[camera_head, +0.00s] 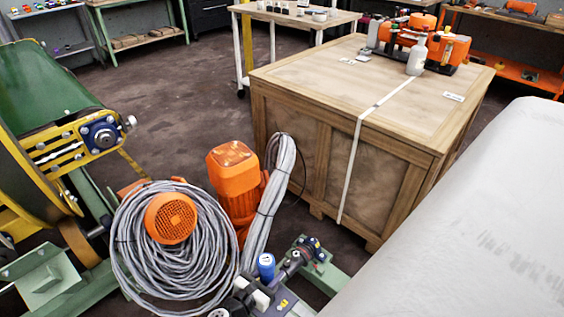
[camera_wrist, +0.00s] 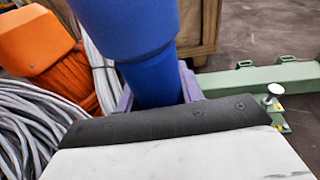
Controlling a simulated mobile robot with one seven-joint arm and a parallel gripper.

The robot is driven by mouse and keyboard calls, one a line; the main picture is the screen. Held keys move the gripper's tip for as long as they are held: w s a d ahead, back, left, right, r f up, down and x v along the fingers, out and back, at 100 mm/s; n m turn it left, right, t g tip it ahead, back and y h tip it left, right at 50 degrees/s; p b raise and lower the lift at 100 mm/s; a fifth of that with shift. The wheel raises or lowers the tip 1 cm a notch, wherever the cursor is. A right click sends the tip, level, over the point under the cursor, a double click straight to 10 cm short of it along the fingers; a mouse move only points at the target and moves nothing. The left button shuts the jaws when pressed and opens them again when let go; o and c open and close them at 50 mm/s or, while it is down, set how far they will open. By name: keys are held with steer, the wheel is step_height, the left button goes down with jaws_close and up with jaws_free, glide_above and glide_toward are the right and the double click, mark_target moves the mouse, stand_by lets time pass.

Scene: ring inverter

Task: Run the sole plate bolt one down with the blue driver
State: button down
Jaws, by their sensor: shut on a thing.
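The blue driver (camera_wrist: 125,35) stands large in the wrist view, its lower end between the lavender fingers of my gripper (camera_wrist: 158,95). My gripper is shut on it. In the head view the driver's blue top (camera_head: 266,264) shows at the bottom centre, with my gripper (camera_head: 262,290) around it. A silver bolt (camera_wrist: 274,91) with a round head stands up from the green frame (camera_wrist: 262,78), to the right of the driver and apart from it. I cannot tell whether this is bolt one. The driver's tip is hidden behind my gripper.
Grey cable coils (camera_head: 130,245) and orange motors (camera_head: 234,172) lie close on the left. A large wooden crate (camera_head: 300,82) stands behind, with an orange machine (camera_head: 450,48) on top. A green belt machine (camera_head: 40,85) is at far left. Floor shows between them.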

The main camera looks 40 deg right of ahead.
mark_target(276, 289)
steer(key=shift+s+d+f+m+g+b, duration=0.2)
steer(key=shift+s+d+m+g, duration=0.4)
steer(key=shift+g, duration=0.35)
steer(key=shift+s+d+f+m+g+b, duration=0.1)
steer(key=shift+s+d+m+g+b, duration=0.2)
steer(key=shift+m+g, duration=0.6)
steer(key=shift+s+d+f+m+g+b, duration=0.15)
steer(key=shift+s+d+m+g, duration=0.35)
steer(key=shift+g, duration=0.55)
steer(key=shift+a+b, duration=0.1)
steer(key=shift+b, duration=0.2)
step_height(276, 289, down, 6)
steer(key=b, duration=0.6)
steer(key=shift+f, duration=0.1)
steer(key=shift+f+b, duration=1.1)
steer(key=shift+b, duration=0.05)
